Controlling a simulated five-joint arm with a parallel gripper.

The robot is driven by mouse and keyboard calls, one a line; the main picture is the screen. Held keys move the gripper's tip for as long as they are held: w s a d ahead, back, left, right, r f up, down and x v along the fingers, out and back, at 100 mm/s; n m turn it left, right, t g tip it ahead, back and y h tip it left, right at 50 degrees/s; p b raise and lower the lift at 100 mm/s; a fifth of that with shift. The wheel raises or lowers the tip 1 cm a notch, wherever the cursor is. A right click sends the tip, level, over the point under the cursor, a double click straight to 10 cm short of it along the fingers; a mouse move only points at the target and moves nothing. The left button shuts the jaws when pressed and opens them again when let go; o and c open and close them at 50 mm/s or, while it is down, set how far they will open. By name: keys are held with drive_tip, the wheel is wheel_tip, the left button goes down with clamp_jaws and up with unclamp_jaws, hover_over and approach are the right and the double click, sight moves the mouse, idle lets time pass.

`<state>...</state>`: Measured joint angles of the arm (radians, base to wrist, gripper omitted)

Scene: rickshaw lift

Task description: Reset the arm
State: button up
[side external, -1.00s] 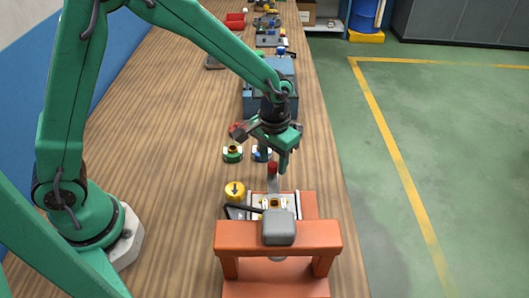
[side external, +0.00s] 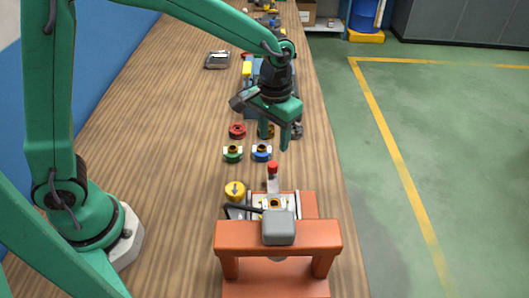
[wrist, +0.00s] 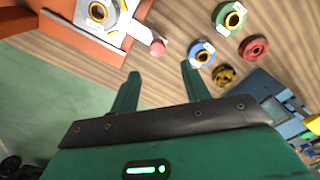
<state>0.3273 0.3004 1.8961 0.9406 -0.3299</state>
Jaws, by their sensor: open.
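My green gripper (side external: 274,140) hangs above the wooden bench, with its jaws apart and nothing between them. In the wrist view its two fingers (wrist: 160,75) stand clear of each other over bare wood. The green arm is bent over the bench from the left. The orange stand (side external: 240,236) with a pale fixture plate and a red-tipped lever (side external: 272,168) is in front of the gripper. Part of the stand and the lever's red knob (wrist: 158,47) show at the upper left of the wrist view.
Near the gripper sit a green ring part (side external: 233,156), a blue ring part (side external: 261,155), a red ring part (side external: 237,131) and a partly hidden brass part (wrist: 224,76). A yellow round part (side external: 235,191) lies by the stand. Blue-grey bins stand behind.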

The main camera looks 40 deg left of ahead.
idle(0.3)
drive_tip(key=s+a+r+t, duration=0.2)
drive_tip(key=s+a+r, duration=0.4)
drive_tip(key=s, duration=0.2)
drive_tip(key=s+a+r+t, duration=0.3)
drive_tip(key=s+a+r, duration=0.3)
drive_tip(key=s, duration=0.3)
drive_tip(key=shift+s+a+t, duration=0.3)
drive_tip(key=shift+a, duration=0.5)
idle(1.0)
